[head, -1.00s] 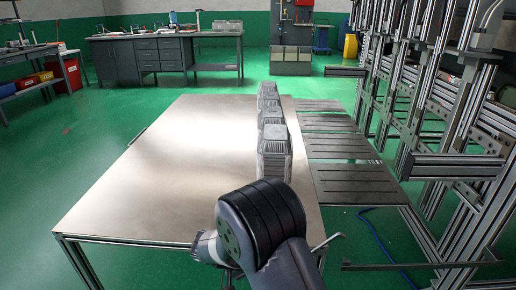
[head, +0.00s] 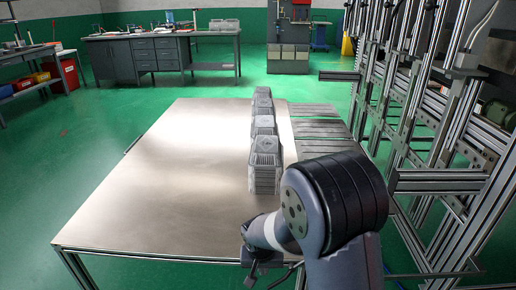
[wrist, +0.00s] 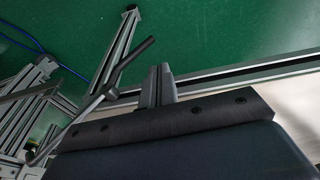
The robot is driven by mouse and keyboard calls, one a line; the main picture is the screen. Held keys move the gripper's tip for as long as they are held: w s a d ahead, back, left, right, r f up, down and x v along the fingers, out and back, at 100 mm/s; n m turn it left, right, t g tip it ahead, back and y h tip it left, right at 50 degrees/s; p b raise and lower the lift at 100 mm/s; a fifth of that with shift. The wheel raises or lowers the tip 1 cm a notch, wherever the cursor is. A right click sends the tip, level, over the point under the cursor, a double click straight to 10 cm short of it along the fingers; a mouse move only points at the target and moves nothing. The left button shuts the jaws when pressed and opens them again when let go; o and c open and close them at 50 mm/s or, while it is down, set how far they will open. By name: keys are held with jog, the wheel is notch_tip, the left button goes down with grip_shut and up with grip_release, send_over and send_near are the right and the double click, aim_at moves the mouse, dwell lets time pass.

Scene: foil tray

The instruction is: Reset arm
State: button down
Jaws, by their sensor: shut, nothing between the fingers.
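My gripper shows in the wrist view (wrist: 158,82), with its two grey fingers together and nothing between them. Below it in that view are the green floor and the table's edge. In the head view my arm is at the lower right, in front of the table's near right corner, and its end is low and mostly hidden. Stacks of foil trays (head: 265,172) stand in a row along the right part of the metal table (head: 160,190), apart from my arm.
A slatted grey rack (head: 318,130) adjoins the table's right side. A tall aluminium-profile frame (head: 440,180) stands at the right, close to my arm. The left and middle of the table are bare. A grey workbench (head: 160,55) stands at the back.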

jog(key=d+p+v, duration=0.1)
jog(key=p+v, duration=0.3)
jog(key=v, duration=0.9)
jog(key=shift+r+y, duration=0.4)
jog(key=shift+s+r+p, duration=0.1)
jog(key=shift+p, duration=0.2)
